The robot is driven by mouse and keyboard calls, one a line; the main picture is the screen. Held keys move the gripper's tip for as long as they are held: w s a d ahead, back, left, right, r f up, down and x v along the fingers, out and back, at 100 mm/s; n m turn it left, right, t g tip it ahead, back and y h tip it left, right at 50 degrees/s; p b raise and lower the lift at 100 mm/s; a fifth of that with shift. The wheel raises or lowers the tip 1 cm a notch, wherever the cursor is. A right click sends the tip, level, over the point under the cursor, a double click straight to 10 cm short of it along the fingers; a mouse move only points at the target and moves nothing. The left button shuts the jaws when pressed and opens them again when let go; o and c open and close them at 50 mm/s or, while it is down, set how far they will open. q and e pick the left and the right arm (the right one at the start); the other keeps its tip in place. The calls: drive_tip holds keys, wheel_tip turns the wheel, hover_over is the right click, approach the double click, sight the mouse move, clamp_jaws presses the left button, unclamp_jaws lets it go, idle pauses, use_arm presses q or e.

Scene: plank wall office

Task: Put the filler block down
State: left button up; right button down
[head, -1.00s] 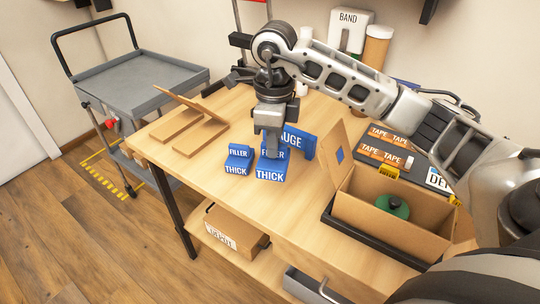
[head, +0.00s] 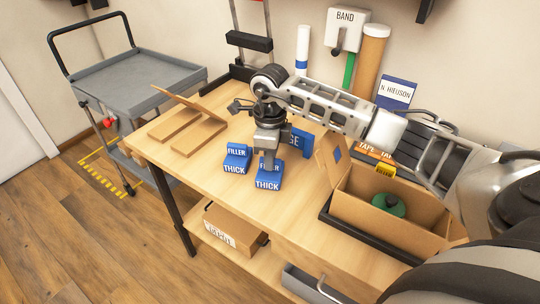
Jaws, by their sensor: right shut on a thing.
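My right gripper (head: 268,152) points down over the wooden table (head: 230,205) and is shut on a blue filler block (head: 268,180) lettered FILLER and THICK. The gripper hides the top of this block. The block is at or just above the tabletop; I cannot tell whether it touches. A second blue filler block (head: 237,163) with the same lettering stands just to its left, apart from it. A blue gauge block (head: 299,142) stands behind to the right, partly hidden by my arm. My left gripper is not in view.
An open cardboard box (head: 376,225) with a green round thing (head: 390,204) inside stands at the right. Brown cardboard pieces (head: 190,130) lie at the back left. A grey cart (head: 135,75) stands beyond the table. The front left tabletop is clear.

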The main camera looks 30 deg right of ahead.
drive_tip(key=shift+f, duration=0.2)
drive_tip(key=c, duration=1.5)
unclamp_jaws()
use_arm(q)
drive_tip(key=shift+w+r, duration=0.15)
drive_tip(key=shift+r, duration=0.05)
use_arm(e)
drive_tip(key=shift+o, duration=0.3)
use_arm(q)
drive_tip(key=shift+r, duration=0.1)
use_arm(e)
drive_tip(key=shift+r, duration=0.25)
use_arm(q)
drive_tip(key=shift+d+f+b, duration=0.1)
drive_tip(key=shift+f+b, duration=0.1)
drive_tip(key=shift+b, duration=0.2)
use_arm(e)
wheel_tip(320, 180, up, 12)
